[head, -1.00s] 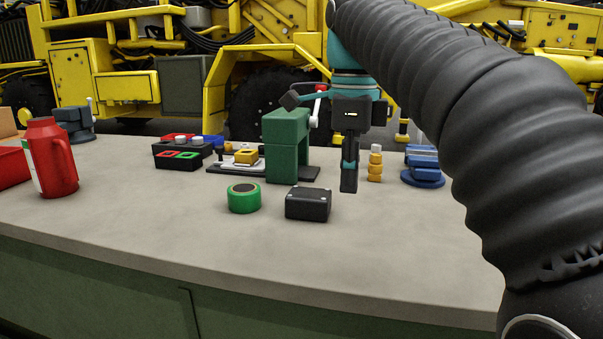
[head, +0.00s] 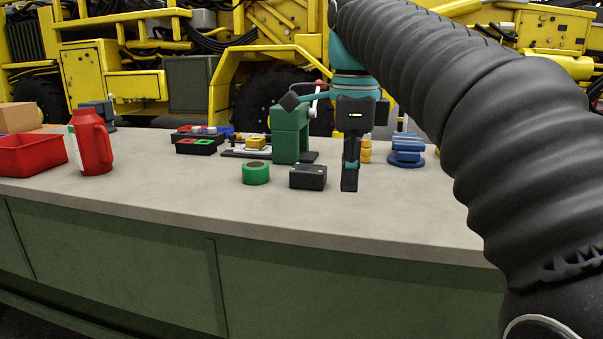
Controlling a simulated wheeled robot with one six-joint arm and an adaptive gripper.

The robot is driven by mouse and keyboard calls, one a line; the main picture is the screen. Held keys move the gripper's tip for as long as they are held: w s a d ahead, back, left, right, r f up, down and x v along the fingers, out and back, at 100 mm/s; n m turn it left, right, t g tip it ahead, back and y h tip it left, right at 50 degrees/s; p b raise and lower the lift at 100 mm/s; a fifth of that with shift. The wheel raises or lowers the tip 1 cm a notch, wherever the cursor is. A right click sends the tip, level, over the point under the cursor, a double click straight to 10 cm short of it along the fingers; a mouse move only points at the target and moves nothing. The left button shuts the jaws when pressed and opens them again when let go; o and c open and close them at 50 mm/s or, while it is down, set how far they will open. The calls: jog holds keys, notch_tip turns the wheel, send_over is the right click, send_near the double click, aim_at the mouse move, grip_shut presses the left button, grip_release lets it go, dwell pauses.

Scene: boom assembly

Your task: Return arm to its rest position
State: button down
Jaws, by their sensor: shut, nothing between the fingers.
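My gripper (head: 350,181) hangs from my arm near the middle of the head view, pointing down, its fingers together and empty. It shows in front of the workbench, to the right of a black box (head: 308,177). A green press (head: 290,136) with a red-knobbed lever stands behind and to the left of it. Stacked yellow pieces (head: 365,152) are partly hidden behind the gripper. My black-sleeved arm fills the right side of the view and hides that end of the bench.
The grey bench top (head: 200,190) holds a green roll (head: 256,174), a red jug (head: 92,146), a red bin (head: 30,155), a cardboard box (head: 18,118), a black tray (head: 196,147) and a blue vise (head: 406,153). The front strip is clear. Yellow machinery (head: 110,85) stands behind.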

jog(key=f+n+t, duration=0.1)
jog(key=f+n, duration=0.3)
jog(key=w+f+n+t, duration=0.1)
jog(key=f+n, duration=0.3)
jog(key=n, duration=0.1)
jog(key=w+f+n, duration=0.1)
jog(key=f+n, duration=0.3)
jog(key=n, duration=0.1)
jog(key=shift+d+t+y, duration=0.3)
jog(key=shift+d+t, duration=0.1)
jog(key=s+d+f+n+t, duration=0.1)
jog(key=s+d+f+n, duration=0.1)
jog(key=s+f, duration=0.5)
jog(key=s+d+f+n+t, duration=0.1)
jog(key=s+d+f+n, duration=0.2)
jog(key=s, duration=0.8)
jog(key=shift+d+f+t, duration=0.3)
jog(key=shift+d+f, duration=1)
jog(key=shift+f, duration=0.6)
